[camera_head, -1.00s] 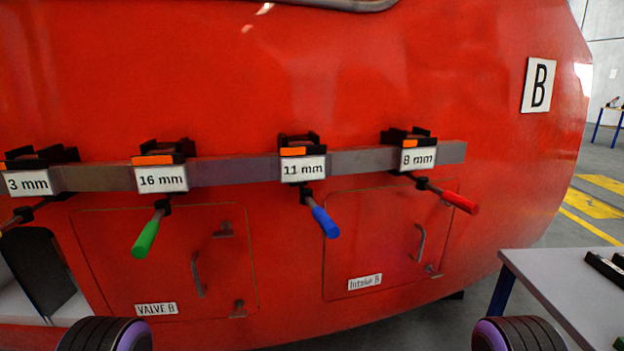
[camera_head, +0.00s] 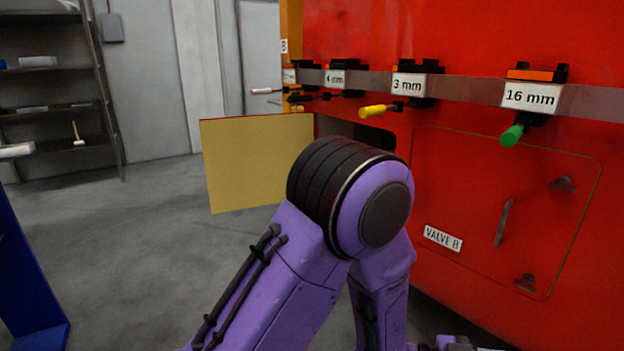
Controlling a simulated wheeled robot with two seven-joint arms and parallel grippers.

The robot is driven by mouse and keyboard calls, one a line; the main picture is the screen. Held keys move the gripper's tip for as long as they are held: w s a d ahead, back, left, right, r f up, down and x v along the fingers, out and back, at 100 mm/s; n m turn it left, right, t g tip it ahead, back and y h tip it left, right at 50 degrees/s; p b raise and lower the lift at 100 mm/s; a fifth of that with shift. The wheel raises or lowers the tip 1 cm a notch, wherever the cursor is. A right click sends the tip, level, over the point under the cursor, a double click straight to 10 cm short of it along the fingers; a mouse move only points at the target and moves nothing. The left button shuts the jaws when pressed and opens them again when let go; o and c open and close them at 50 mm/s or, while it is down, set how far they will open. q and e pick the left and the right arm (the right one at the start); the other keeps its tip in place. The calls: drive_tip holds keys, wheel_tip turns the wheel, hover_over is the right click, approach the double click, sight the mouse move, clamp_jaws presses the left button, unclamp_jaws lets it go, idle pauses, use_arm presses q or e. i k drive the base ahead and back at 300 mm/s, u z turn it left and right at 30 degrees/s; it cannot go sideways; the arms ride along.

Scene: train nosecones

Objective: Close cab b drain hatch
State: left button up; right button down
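An open hatch door (camera_head: 245,165) with a yellowish face stands out from the red cab wall, left of the middle. Its label does not show, so I cannot confirm that it is the drain hatch. The dark opening (camera_head: 340,127) beside it is mostly hidden behind my purple arm. My arm's elbow is in front of the door's lower right part in the picture; I cannot tell whether they touch. Neither gripper can be made out; only small grey arm parts show at the bottom edge.
The closed VALVE B hatch (camera_head: 500,215) is on the red wall to the right. Above it a grey rail (camera_head: 465,88) holds tools with green (camera_head: 512,135) and yellow (camera_head: 372,111) handles. A shelf (camera_head: 55,80) stands far left. The floor (camera_head: 150,240) left of the door is clear.

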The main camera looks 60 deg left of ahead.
sight(248, 160)
drive_tip(key=k, duration=0.25)
drive_tip(key=u, duration=2.95)
drive_tip(key=i, duration=7.25)
drive_tip(key=u, duration=5.55)
drive_tip(key=i, duration=0.1)
drive_tip(key=u, duration=1.6)
